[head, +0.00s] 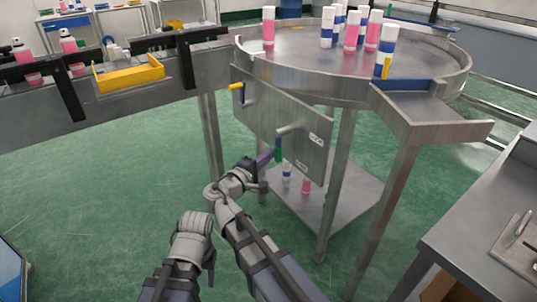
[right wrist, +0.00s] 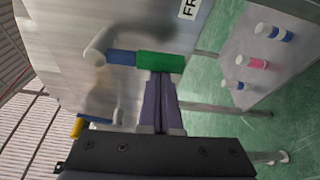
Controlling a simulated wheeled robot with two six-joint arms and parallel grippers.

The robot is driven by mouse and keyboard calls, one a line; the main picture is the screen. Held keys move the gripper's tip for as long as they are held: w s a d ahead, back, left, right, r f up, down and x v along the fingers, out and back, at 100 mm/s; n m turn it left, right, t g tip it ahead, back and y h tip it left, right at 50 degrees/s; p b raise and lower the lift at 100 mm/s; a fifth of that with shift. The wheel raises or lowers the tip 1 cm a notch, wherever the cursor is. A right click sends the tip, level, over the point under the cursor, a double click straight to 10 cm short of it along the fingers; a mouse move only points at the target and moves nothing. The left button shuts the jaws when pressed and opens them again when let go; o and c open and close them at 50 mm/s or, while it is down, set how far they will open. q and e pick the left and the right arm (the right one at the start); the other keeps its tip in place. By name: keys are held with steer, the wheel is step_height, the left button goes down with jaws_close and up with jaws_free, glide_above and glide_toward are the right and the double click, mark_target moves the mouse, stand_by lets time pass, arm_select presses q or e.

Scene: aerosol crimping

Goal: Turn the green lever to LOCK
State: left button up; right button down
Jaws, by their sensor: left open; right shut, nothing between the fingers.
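The green lever (head: 278,148) hangs from a grey shaft on a metal panel (head: 305,155) under the round table. In the right wrist view its green grip (right wrist: 161,62) joins a blue section (right wrist: 122,57). My right gripper (head: 265,157) is shut and empty, with its purple fingers beside the green grip. In the right wrist view the fingertips (right wrist: 161,76) meet the grip's edge; I cannot tell if they press on it. A label reading "FR" (right wrist: 188,8) is cut off at the top. My left gripper (head: 209,262) is low, away from the panel, its fingers mostly hidden.
A yellow-and-blue lever (head: 237,88) is on the panel's left part. The round table (head: 300,62) holds several pink and blue-white cans. A lower shelf (head: 320,210) bears cans. Table legs (head: 340,185) stand right of the panel. A workbench (head: 480,225) is at right.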

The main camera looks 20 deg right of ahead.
steer(key=shift+s, duration=0.15)
steer(key=s+n+g+p, duration=0.1)
steer(key=n+p, duration=0.1)
steer(key=s+d+r+n+p, duration=0.1)
steer(key=s+n+p, duration=0.1)
steer(key=s+n+g+y+p, duration=0.1)
steer(key=n+p, duration=0.1)
steer(key=shift+s+d+r+n+g, duration=0.25)
steer(key=shift+d+r+n+g, duration=0.05)
steer(key=shift+d+r, duration=0.05)
steer(key=s+r+n+g+p, duration=0.1)
steer(key=n+p, duration=0.1)
steer(key=s+r+n+g+p, duration=0.1)
steer(key=r+n+p, duration=0.1)
steer(key=s+d+r+n+g+p, duration=0.1)
steer(key=p, duration=0.1)
steer(key=shift+d+r+n+h, duration=0.1)
steer(key=shift+r+n+h, duration=0.05)
steer(key=shift+n+h, duration=0.2)
steer(key=shift+r+p, duration=0.1)
steer(key=shift+p, duration=0.2)
stand_by(0.5)
